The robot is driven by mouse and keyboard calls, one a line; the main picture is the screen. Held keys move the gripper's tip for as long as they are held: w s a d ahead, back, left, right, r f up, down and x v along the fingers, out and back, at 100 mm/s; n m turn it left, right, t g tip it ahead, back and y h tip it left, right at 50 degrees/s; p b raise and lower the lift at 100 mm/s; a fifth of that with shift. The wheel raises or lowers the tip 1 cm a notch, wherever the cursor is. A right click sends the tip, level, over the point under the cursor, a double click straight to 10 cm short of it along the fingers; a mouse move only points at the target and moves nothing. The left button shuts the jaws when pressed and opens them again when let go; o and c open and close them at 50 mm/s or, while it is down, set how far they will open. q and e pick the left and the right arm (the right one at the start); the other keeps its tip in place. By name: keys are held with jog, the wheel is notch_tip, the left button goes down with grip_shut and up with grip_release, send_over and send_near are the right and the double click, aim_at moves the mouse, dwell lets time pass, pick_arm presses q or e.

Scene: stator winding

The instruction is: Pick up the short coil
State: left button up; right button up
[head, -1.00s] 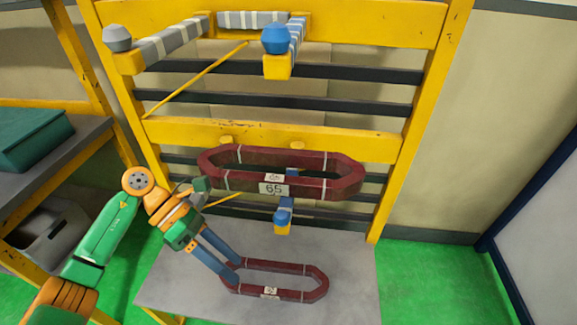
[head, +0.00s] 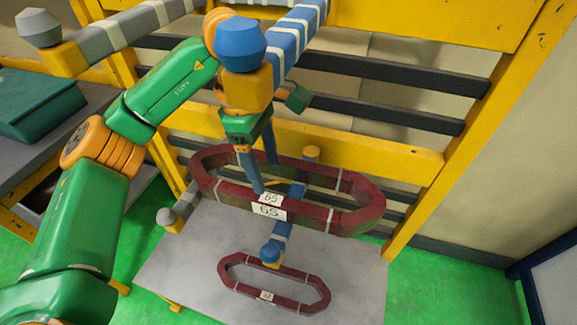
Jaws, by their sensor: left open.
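Two dark red elongated ring coils are in view. The smaller-looking one, seemingly the short coil (head: 312,291), lies flat on the grey tabletop with a small white label on its near side. The larger-looking coil (head: 345,218), with white "65" labels, sits higher at the rack. My left gripper (head: 266,177) is open and points down, its blue fingers overlapping the near side of the higher coil in the picture. I cannot tell whether they touch it. The gripper is empty and well above the coil on the table. My right gripper is not in view.
A yellow rack (head: 400,153) with dark crossbars stands behind. A blue-capped arm (head: 242,44) and a grey-capped arm (head: 38,27) jut towards me; a lower blue-capped arm (head: 270,252) reaches over the table (head: 180,265). A teal box (head: 38,103) is on the left shelf.

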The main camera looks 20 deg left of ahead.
aim_at(271, 198)
pick_arm(q)
jog(key=s+f+p, duration=0.1)
jog(key=s+d+f, duration=0.1)
jog(key=s+f, duration=0.1)
jog(key=shift+d+f+p, duration=0.15)
jog(key=shift+d+p, duration=0.05)
jog(key=shift+p, duration=0.2)
notch_tip(271, 198, down, 2)
jog(key=shift+d+f, duration=0.1)
jog(key=shift+d, duration=0.05)
jog(key=shift+w+f, duration=0.25)
jog(key=shift+w, duration=0.2)
jog(key=shift+s+r, duration=0.1)
jog(key=shift+s, duration=0.1)
jog(key=c, duration=1)
grip_shut()
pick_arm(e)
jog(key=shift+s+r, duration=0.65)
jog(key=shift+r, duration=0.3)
pick_arm(q)
jog(key=shift+w, duration=0.1)
